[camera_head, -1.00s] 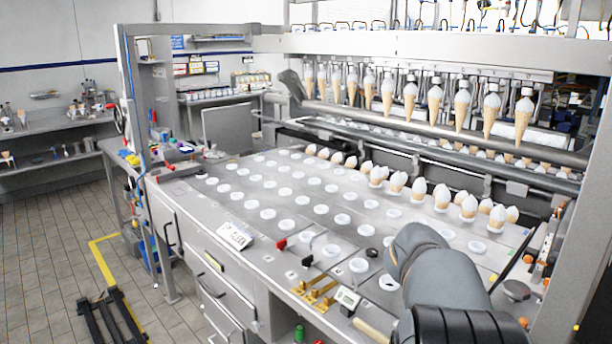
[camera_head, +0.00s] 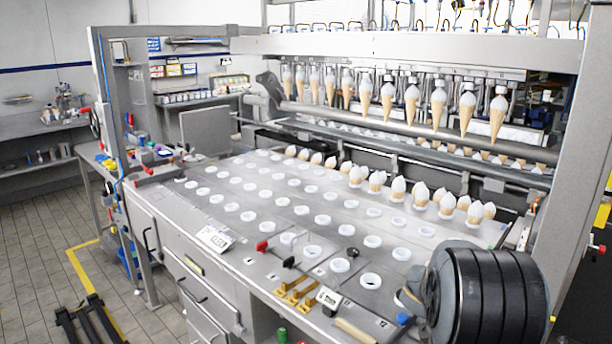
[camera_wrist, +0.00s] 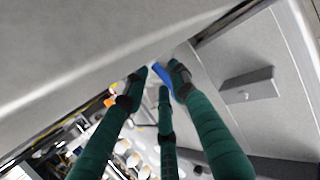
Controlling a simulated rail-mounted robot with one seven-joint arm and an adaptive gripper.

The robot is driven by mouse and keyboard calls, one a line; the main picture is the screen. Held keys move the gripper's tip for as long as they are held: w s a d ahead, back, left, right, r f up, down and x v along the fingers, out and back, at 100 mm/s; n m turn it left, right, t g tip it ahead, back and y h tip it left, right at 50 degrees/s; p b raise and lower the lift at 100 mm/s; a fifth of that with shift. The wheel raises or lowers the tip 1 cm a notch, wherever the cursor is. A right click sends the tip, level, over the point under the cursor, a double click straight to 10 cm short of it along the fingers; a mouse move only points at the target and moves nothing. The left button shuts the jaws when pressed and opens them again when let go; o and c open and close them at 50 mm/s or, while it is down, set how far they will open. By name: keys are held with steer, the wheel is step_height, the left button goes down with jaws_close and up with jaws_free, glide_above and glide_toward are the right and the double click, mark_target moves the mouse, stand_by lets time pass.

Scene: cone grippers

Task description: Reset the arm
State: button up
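My arm (camera_head: 488,298) fills the lower right of the head view, with dark banded rings nearest the camera. My gripper is not visible there. In the wrist view my gripper (camera_wrist: 157,73) shows three green fingers with dark tips close together. A blue piece (camera_wrist: 162,75) shows between the tips; I cannot tell if they hold it or if it lies beyond. A small blue thing (camera_head: 404,318) also shows beside my arm in the head view; I cannot tell if it is the same one.
The metal table (camera_head: 230,262) holds rows of white rings, with filled cones at the back. More cones hang from the machine's grippers (camera_head: 411,103). Red, black and gold tools lie along the front edge. A grey panel with a handle (camera_wrist: 248,88) is close in the wrist view.

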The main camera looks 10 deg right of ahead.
stand_by(0.3)
steer(key=w+v, duration=0.1)
steer(key=v, duration=1.1)
steer(key=x, duration=0.8)
steer(key=s+x, duration=0.1)
steer(key=x, duration=0.3)
steer(key=shift+s, duration=0.1)
steer(key=shift+m+g+p, duration=0.3)
steer(key=shift+m+p, duration=0.1)
steer(key=shift+a+m+g+p, duration=0.25)
steer(key=shift+m+g, duration=0.15)
steer(key=shift+m, duration=0.2)
steer(key=shift+a+m+g+p, duration=0.2)
steer(key=shift+m+g, duration=0.2)
steer(key=shift+m, duration=0.2)
